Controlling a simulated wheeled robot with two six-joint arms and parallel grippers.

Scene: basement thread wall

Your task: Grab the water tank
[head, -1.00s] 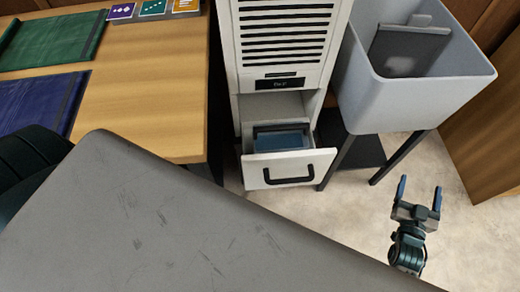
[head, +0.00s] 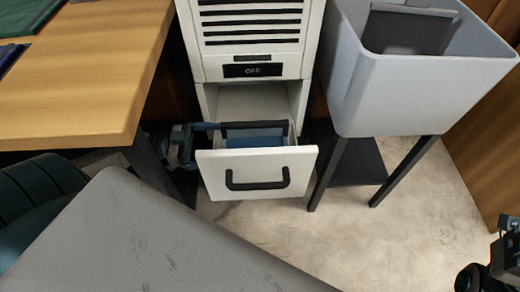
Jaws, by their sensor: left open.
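The water tank (head: 255,138) shows as a blue block with a black bar along its top, inside the pulled-out drawer (head: 256,172) of a white machine (head: 253,40). The drawer's white front has a black handle and hides the tank's lower part. My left gripper (head: 203,135) is open at the drawer's left side, with one blue finger pointing toward the left end of the black bar. Its other finger is largely hidden, and I cannot tell whether it touches the tank. My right gripper (head: 509,224) is partly cut off at the right edge, away from the tank.
A wooden table (head: 90,75) stands left of the machine, close to my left arm. A grey basin (head: 415,85) on dark legs stands to its right. A scuffed grey surface (head: 130,240) fills the lower left. The floor (head: 340,232) in front of the drawer is clear.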

